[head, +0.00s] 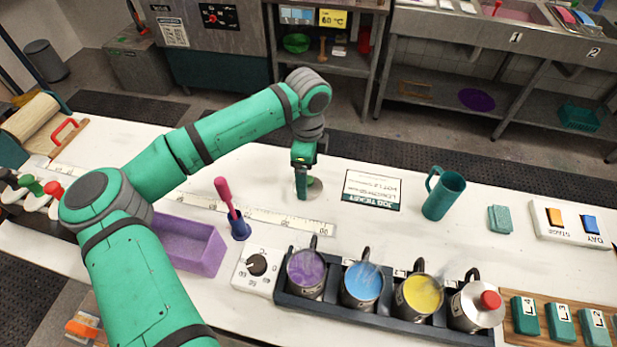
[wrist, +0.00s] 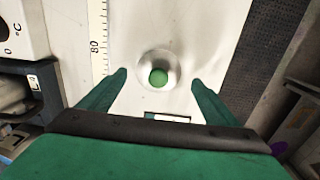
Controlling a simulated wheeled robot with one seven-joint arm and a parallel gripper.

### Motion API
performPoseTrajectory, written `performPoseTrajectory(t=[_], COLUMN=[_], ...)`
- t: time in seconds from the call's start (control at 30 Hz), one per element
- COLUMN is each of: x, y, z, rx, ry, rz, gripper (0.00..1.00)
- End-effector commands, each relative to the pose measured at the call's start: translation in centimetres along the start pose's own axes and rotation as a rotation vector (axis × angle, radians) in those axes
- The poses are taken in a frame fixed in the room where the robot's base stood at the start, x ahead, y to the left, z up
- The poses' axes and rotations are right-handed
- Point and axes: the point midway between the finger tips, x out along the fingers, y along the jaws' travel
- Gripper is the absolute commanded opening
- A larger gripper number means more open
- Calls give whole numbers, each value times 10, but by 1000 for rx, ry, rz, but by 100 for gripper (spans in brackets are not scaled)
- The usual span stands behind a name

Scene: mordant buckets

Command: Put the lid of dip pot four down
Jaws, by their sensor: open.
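A pale round lid with a green knob (head: 313,186) lies on the white table, partly hidden behind my gripper (head: 304,184). In the wrist view the lid (wrist: 158,66) shows between the fingertips of my gripper (wrist: 160,79), which is open and holds nothing. The fingers stand apart from the knob on both sides. Dip pots stand in a dark rack: purple (head: 306,272), blue (head: 363,285) and yellow (head: 419,295) ones are uncovered. The rightmost pot (head: 474,308) wears a lid with a red knob. I cannot read the pot numbers.
A ruler (head: 270,218) lies left of the lid and a job ticket board (head: 372,190) to its right. A teal jug (head: 443,194), a purple tray (head: 190,244) and a dial box (head: 256,267) also stand on the table. Bare tabletop surrounds the lid.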

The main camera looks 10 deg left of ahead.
Motion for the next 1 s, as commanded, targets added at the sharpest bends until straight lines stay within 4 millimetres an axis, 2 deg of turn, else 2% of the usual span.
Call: performPoseTrajectory(t=[0.2,0.43,0.63,1.0], x=[-46,-82,-94,-96], y=[-1,0,0,0], z=[0,2,0,-2], rx=[0,-4,1,3], ry=[0,0,0,0], rz=[-2,-1,0,0], gripper=[83,83,83,83])
